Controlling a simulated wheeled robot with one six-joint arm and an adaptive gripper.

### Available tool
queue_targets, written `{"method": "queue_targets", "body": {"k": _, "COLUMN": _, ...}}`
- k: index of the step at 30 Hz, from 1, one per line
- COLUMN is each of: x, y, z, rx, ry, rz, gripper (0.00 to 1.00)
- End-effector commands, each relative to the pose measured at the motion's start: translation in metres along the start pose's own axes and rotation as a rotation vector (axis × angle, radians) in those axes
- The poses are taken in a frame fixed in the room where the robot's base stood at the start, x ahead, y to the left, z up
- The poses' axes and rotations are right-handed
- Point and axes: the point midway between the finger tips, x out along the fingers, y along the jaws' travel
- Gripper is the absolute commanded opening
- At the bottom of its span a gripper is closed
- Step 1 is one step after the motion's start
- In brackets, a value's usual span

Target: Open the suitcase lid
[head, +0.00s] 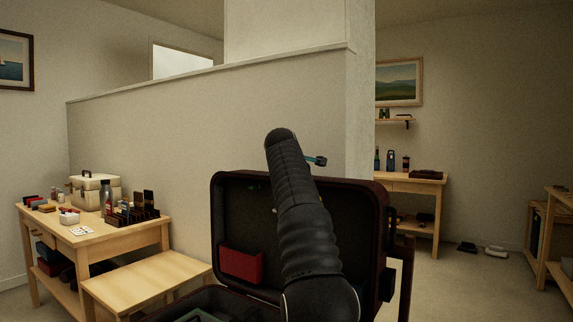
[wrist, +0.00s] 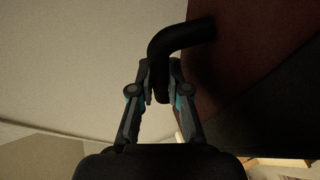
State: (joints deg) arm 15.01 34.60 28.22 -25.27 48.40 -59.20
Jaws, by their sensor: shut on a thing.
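The suitcase lid (head: 240,215) stands raised, about upright, in the middle of the head view, its dark inside facing me and its rim dark red. The suitcase base (head: 200,300) shows only partly at the bottom edge. In the wrist view the lid's dark red outside (wrist: 240,55) fills the upper right, with a bent black handle (wrist: 182,37) on it. My gripper (wrist: 162,88) is shut on the end of this handle. In the head view my black arm covers part of the lid and most of the gripper; a small teal part shows above the lid.
A red pouch (head: 241,264) is inside the lid. A wooden table (head: 130,238) with a cream case (head: 95,192), bottles and small items stands left, a low bench (head: 145,280) beside it. A partition wall (head: 165,140) rises behind. Open floor (head: 460,285) lies to the right.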

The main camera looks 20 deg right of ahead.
Motion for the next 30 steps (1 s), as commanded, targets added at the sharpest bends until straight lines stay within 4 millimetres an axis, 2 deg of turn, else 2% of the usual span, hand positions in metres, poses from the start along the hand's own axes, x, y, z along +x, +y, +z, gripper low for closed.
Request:
{"method": "queue_targets", "body": {"k": 12, "x": 0.003, "y": 0.002, "z": 0.004, "rx": 0.003, "ry": 0.002, "rz": 0.003, "gripper": 0.00}}
{"method": "queue_targets", "body": {"k": 13, "x": 0.003, "y": 0.002, "z": 0.004, "rx": 0.003, "ry": 0.001, "rz": 0.003, "gripper": 0.17}}
{"method": "queue_targets", "body": {"k": 16, "x": 0.003, "y": 0.002, "z": 0.005, "rx": 0.004, "ry": 0.000, "rz": 0.003, "gripper": 0.41}}
{"method": "queue_targets", "body": {"k": 25, "x": 0.003, "y": 0.002, "z": 0.009, "rx": 0.004, "ry": -0.007, "rz": 0.002, "gripper": 0.41}}
{"method": "queue_targets", "body": {"k": 30, "x": -0.004, "y": 0.002, "z": 0.007, "rx": 0.004, "ry": -0.006, "rz": 0.001, "gripper": 0.41}}
